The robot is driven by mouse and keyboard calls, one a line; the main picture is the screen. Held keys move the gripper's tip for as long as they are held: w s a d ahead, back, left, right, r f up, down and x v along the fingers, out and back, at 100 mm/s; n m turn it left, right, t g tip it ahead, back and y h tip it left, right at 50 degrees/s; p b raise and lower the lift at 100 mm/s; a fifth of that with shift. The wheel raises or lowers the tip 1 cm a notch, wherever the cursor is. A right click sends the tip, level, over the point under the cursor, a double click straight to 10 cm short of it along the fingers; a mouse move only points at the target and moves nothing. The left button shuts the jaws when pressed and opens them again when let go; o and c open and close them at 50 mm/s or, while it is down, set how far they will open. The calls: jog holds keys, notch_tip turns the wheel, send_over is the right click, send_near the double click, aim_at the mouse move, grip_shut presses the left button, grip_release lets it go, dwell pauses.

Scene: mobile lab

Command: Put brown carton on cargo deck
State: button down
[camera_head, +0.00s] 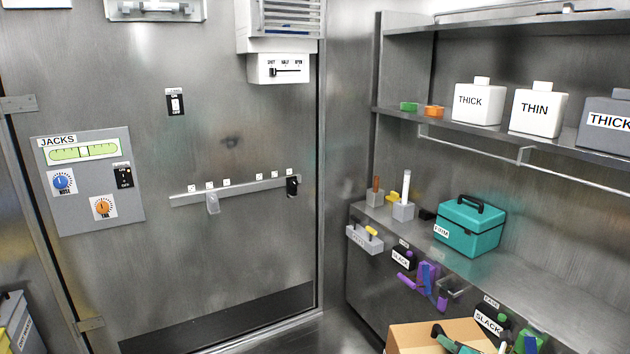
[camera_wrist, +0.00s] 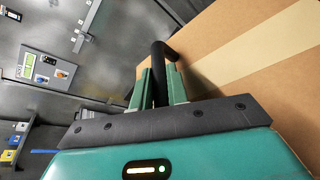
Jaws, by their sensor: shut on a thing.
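The brown carton (camera_head: 415,336) shows at the bottom edge of the head view, with most of it cut off. In the wrist view the carton (camera_wrist: 215,45) fills the upper right, with a paler tape strip across it. My gripper (camera_wrist: 158,78) has its two green fingers shut on a black bar-like handle (camera_wrist: 157,58) at the carton's side. In the head view a dark and teal part of my gripper (camera_head: 452,341) shows against the carton. What lies under the carton is hidden. I cannot make out the cargo deck in either view.
A metal shelf (camera_head: 400,225) runs along the right wall with a teal box (camera_head: 469,226) and small tools. White THICK (camera_head: 478,104) and THIN (camera_head: 538,112) containers stand on the upper shelf. Black SLACK-labelled fixtures (camera_head: 489,321) sit close beside the carton. A closed metal door (camera_head: 230,140) stands ahead.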

aim_at(404, 345)
jog(key=w+a+f, duration=0.1)
jog(key=a, duration=0.2)
jog(key=w+a+f+m+h, duration=0.1)
jog(key=w+a+f, duration=0.1)
jog(key=a, duration=0.1)
jog(key=w+a+f+h, duration=0.1)
jog(key=a, duration=0.3)
jog(key=shift+w+f+m+t, duration=0.15)
jog(key=shift+m+t, duration=0.15)
jog(key=shift+m, duration=0.1)
jog(key=a+f+m+h, duration=0.2)
jog(key=a, duration=0.7)
jog(key=s+f, duration=0.5)
jog(key=f, duration=0.1)
